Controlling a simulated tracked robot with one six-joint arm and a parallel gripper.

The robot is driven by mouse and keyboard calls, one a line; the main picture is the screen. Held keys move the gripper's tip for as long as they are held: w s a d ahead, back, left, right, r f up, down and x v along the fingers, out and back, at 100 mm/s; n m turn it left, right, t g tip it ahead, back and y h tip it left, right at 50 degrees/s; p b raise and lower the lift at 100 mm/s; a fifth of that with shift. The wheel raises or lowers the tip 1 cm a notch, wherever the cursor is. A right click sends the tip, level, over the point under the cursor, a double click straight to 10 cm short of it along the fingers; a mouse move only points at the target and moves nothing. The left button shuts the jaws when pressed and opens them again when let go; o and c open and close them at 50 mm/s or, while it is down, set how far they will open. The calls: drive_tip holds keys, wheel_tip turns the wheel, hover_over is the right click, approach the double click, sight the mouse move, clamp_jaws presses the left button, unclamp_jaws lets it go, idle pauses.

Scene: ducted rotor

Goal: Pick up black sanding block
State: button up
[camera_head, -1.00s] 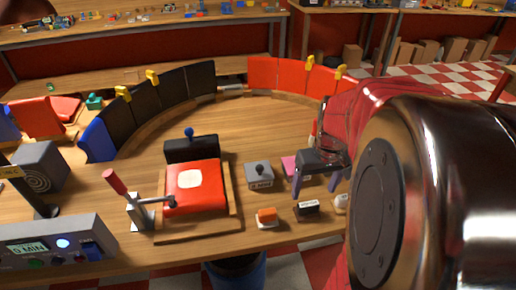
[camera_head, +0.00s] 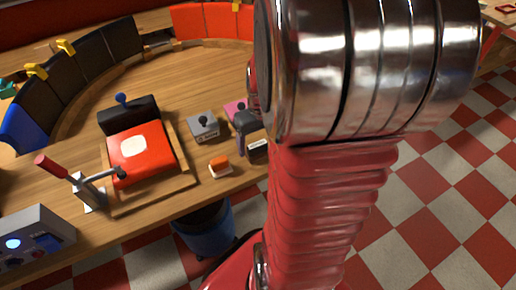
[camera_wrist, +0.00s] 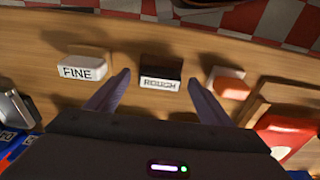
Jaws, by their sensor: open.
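The black sanding block (camera_wrist: 160,66) lies on the wooden bench with its white "ROUGH" label facing my gripper in the wrist view. It also shows in the head view (camera_head: 257,151), partly cut off by my arm. My gripper (camera_wrist: 158,82) is open and empty. Its two purple-grey fingers point toward the block, one to each side of it in the picture, with the block near the fingertips. I cannot tell whether they touch it. In the head view my arm hides most of the gripper.
A white "FINE" block (camera_wrist: 82,67) sits to the left and an orange-and-white block (camera_wrist: 228,82) to the right. A grey block with a knob (camera_head: 204,127) and a red padded press (camera_head: 139,150) stand on the bench. A blue bin (camera_head: 205,228) is below the bench edge.

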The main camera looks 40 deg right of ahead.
sight(258, 144)
drive_tip(key=shift+w+f, duration=0.1)
drive_tip(key=shift+f, duration=0.7)
drive_tip(key=shift+c, duration=0.2)
drive_tip(key=c, duration=1.1)
drive_tip(key=shift+r, duration=0.1)
drive_tip(key=shift+c, duration=0.2)
wheel_tip(258, 144, up, 10)
